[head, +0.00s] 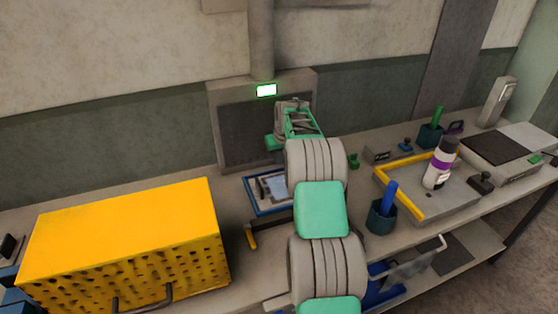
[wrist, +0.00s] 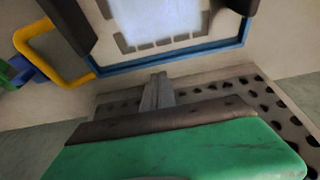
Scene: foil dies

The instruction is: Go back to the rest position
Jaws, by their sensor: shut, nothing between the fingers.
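My gripper (wrist: 157,92) shows in the wrist view as a green body with a dark bar and grey fingers, shut with nothing between them. In the head view my arm reaches forward over the bench to the back wall, and its fingertips cannot be made out. A blue-framed plate (wrist: 172,57) with a pale bright panel lies beyond the fingers in the wrist view. In the head view the blue-framed plate (head: 256,207) lies just left of my arm, partly hidden by it.
A large yellow perforated box (head: 120,240) stands on the left of the bench. A grey tray with a yellow edge (head: 398,194) holds a white bottle (head: 438,170) on the right. A cup with a blue handle (head: 381,216) stands right of my arm. A grey panel (head: 240,135) stands behind.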

